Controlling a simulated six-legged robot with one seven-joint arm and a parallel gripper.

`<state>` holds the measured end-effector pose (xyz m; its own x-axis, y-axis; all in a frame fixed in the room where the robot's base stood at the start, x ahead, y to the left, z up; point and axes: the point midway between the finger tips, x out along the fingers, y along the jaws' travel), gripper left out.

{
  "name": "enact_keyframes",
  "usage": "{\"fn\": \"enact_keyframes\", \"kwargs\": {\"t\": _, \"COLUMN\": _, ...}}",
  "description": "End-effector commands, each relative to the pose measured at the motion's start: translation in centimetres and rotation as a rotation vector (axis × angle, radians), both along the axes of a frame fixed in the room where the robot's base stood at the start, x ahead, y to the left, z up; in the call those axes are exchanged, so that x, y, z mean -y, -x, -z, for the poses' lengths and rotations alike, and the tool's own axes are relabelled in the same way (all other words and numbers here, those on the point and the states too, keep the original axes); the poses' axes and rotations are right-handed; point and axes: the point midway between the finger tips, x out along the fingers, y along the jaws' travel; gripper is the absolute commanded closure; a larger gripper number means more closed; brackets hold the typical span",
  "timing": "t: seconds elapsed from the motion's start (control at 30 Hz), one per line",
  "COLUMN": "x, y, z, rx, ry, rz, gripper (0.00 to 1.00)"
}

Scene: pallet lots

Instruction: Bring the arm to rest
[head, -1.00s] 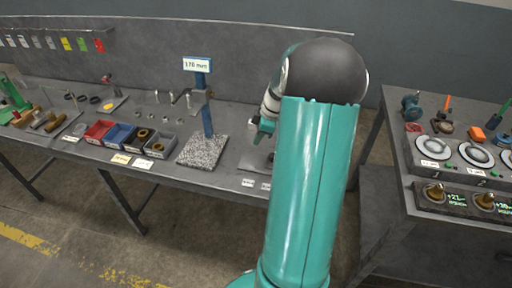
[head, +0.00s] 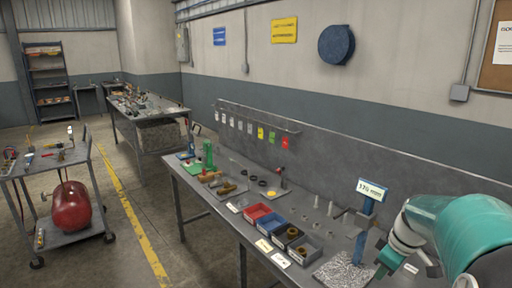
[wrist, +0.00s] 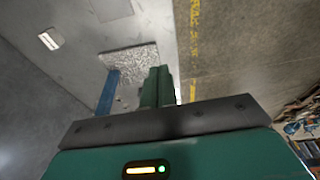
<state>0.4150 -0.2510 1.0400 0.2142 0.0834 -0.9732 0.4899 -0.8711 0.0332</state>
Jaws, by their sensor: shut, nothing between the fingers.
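My gripper (head: 385,263) points down over the right part of the workbench, beside the blue post (head: 362,240) with the "170 mm" sign. In the wrist view my gripper's green fingers (wrist: 157,86) lie together with nothing between them. The speckled stone plate (wrist: 138,56) and the blue post (wrist: 107,93) show just beyond them. Whether the fingers touch the post cannot be told.
A cart (head: 75,235) with a red tank (head: 71,206) stands left. A yellow-striped floor aisle (head: 140,235) lies open between them.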

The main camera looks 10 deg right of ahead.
Motion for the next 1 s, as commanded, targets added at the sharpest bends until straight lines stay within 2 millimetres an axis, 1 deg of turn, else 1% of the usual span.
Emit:
{"fn": "enact_keyframes", "kwargs": {"t": 0.03, "x": -2.6, "y": 0.1, "z": -1.3, "rx": 0.005, "ry": 0.019, "rz": 0.016, "gripper": 1.00}}
{"fn": "enact_keyframes", "kwargs": {"t": 0.2, "x": -9.7, "y": 1.6, "z": -4.2, "rx": 0.031, "ry": 0.053, "rz": 0.129, "gripper": 1.00}}
{"fn": "enact_keyframes", "kwargs": {"t": 0.27, "x": -11.9, "y": 2.5, "z": -5.0, "rx": 0.049, "ry": 0.057, "rz": 0.170, "gripper": 1.00}}
{"fn": "enact_keyframes", "kwargs": {"t": 0.3, "x": -13.4, "y": 3.1, "z": -5.5, "rx": 0.063, "ry": 0.059, "rz": 0.197, "gripper": 1.00}}
{"fn": "enact_keyframes", "kwargs": {"t": 0.37, "x": -15.5, "y": 4.2, "z": -6.0, "rx": 0.086, "ry": 0.056, "rz": 0.237, "gripper": 1.00}}
{"fn": "enact_keyframes", "kwargs": {"t": 0.4, "x": -16.8, "y": 5.0, "z": -6.4, "rx": 0.102, "ry": 0.051, "rz": 0.265, "gripper": 1.00}}
{"fn": "enact_keyframes", "kwargs": {"t": 0.5, "x": -19.7, "y": 7.1, "z": -7.0, "rx": 0.145, "ry": 0.029, "rz": 0.330, "gripper": 1.00}}
{"fn": "enact_keyframes", "kwargs": {"t": 0.6, "x": -22.2, "y": 9.2, "z": -7.2, "rx": 0.189, "ry": -0.008, "rz": 0.392, "gripper": 1.00}}
{"fn": "enact_keyframes", "kwargs": {"t": 0.7, "x": -23.9, "y": 11.0, "z": -7.2, "rx": 0.223, "ry": -0.049, "rz": 0.445, "gripper": 1.00}}
{"fn": "enact_keyframes", "kwargs": {"t": 0.83, "x": -25.0, "y": 12.4, "z": -7.0, "rx": 0.245, "ry": -0.088, "rz": 0.488, "gripper": 1.00}}
{"fn": "enact_keyframes", "kwargs": {"t": 1.0, "x": -25.3, "y": 12.8, "z": -6.9, "rx": 0.248, "ry": -0.100, "rz": 0.506, "gripper": 1.00}}
